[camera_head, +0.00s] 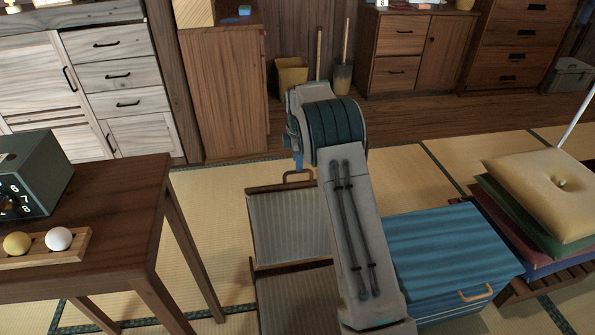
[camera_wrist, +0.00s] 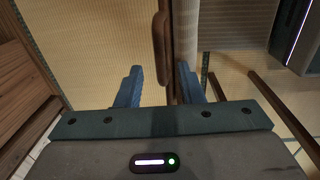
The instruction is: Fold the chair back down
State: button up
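The chair is a low floor chair. Its back (camera_head: 290,228) is a grey ribbed panel in a brown frame, and its brown seat (camera_head: 292,303) lies in front. The back looks raised from the seat; its exact tilt is hard to tell. A brown handle (camera_head: 298,173) sits on its top edge. In the wrist view the handle (camera_wrist: 161,48) shows lengthwise along the brown frame. My gripper (camera_wrist: 159,67) is open, its two blue fingers on either side of the handle in the picture. I cannot tell whether they touch it. In the head view my arm hides the gripper and part of the chair.
A blue ribbed box (camera_head: 445,255) with a handle lies right of my arm. Stacked cushions (camera_head: 540,185) on a low wooden stand are farther right. A wooden table (camera_head: 110,215) stands at left. Cabinets line the back. Tatami between chair and cabinets is clear.

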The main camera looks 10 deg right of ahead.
jog(key=shift+f+b, duration=0.35)
jog(key=shift+f, duration=1.2)
grip_shut()
